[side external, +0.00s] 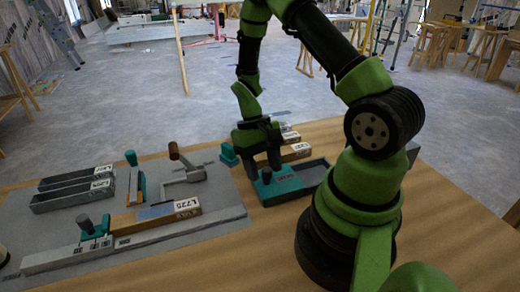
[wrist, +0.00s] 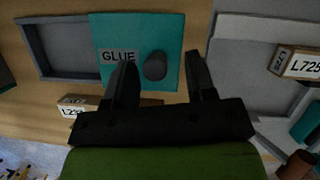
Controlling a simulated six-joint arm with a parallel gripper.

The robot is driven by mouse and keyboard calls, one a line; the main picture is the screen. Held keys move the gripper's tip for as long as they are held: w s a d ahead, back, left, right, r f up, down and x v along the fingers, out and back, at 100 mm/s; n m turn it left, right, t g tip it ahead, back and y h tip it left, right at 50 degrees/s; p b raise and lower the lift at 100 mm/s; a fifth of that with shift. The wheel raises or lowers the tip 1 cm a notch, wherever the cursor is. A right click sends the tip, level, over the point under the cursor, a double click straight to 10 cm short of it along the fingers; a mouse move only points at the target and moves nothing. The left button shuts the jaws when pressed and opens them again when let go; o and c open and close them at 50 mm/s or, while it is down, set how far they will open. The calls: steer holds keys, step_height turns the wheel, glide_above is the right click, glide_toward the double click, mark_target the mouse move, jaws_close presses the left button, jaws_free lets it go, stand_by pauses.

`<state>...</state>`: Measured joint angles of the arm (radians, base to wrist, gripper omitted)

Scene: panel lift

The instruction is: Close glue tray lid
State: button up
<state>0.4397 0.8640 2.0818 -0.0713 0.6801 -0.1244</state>
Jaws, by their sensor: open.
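The teal glue tray lid (wrist: 105,30) carries a GLUE label and a dark round knob (wrist: 155,66). It covers the right part of the grey glue tray (wrist: 32,50) in the wrist view; the tray's left compartment is uncovered. In the side view the lid (side external: 285,189) lies left of the open part of the tray (side external: 318,170). My gripper (wrist: 161,62) is open above the lid, with the knob showing between its fingers, nearer the left one. In the side view my gripper (side external: 263,174) is low over the lid; contact with the knob cannot be told.
A wooden block marked L725 (side external: 188,206) lies in a fixture on the grey board (side external: 225,200) at left. Labelled blocks (side external: 297,151) lie behind my gripper. Grey bins (side external: 72,195) and a handled clamp (side external: 188,172) stand farther left. Bare wooden table is in front.

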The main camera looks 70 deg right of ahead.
steer(key=v, duration=0.8)
steer(key=shift+r, duration=0.25)
steer(key=shift+w+r, duration=0.1)
steer(key=shift+w, duration=0.05)
steer(key=a+r+n+t+h, duration=0.1)
steer(key=a+r+t, duration=0.4)
steer(key=r, duration=0.5)
steer(key=s+a+r+n+t, duration=0.1)
steer(key=s+a+r+t, duration=0.4)
steer(key=s+a+r, duration=0.2)
steer(key=shift+s+a+r+n+t+y, duration=0.3)
steer(key=shift+s+r+n+t, duration=0.1)
steer(key=shift+s, duration=0.15)
